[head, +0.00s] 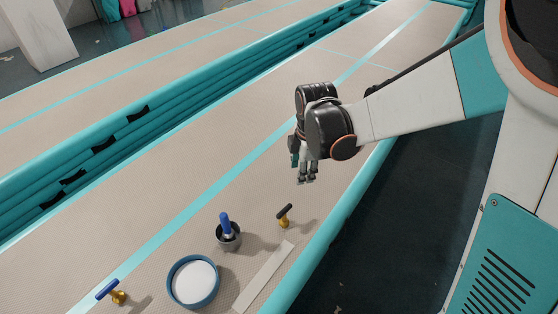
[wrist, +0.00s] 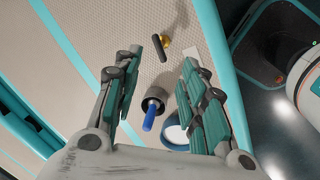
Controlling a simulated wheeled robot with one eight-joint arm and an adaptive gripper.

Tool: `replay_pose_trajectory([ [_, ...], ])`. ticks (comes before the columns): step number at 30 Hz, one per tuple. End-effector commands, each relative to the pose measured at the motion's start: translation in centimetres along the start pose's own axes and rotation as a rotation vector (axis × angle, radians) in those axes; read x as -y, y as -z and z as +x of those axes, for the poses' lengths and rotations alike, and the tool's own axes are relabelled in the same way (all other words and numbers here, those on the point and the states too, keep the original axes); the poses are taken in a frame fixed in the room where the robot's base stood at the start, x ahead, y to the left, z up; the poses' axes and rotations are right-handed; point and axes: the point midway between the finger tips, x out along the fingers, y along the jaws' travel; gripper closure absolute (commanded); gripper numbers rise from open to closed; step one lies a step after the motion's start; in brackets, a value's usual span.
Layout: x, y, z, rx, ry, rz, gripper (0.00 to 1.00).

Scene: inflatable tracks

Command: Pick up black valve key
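The black valve key (head: 284,211) has a black bar handle on a brass-coloured base and stands on the beige track mat near the right inflatable wall. In the wrist view the key's black handle (wrist: 158,48) shows beyond and between my fingertips, with the brass part beside it. My gripper (head: 307,178) is above the mat, up and to the right of the key in the head view. In the wrist view my gripper (wrist: 161,50) is open, its fingers wide apart and holding nothing.
A dark metal cup (head: 229,238) with a blue-handled item (head: 225,222) in it stands left of the key. A blue-rimmed round container (head: 193,282), a pale flat strip (head: 263,277) and a blue-handled brass key (head: 112,291) are nearby. A teal inflatable wall (head: 330,235) runs along the right.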

Motion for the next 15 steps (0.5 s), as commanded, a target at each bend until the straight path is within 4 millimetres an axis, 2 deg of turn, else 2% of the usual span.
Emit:
replay_pose_trajectory([
  [3, -1.1, 1.5, 3.3, -0.007, 0.051, -0.191, 0.62],
  [9, -1.6, 3.3, 8.0, -0.028, 0.116, -0.452, 0.62],
  [15, -1.5, 4.2, 10.4, -0.042, 0.146, -0.577, 0.62],
])
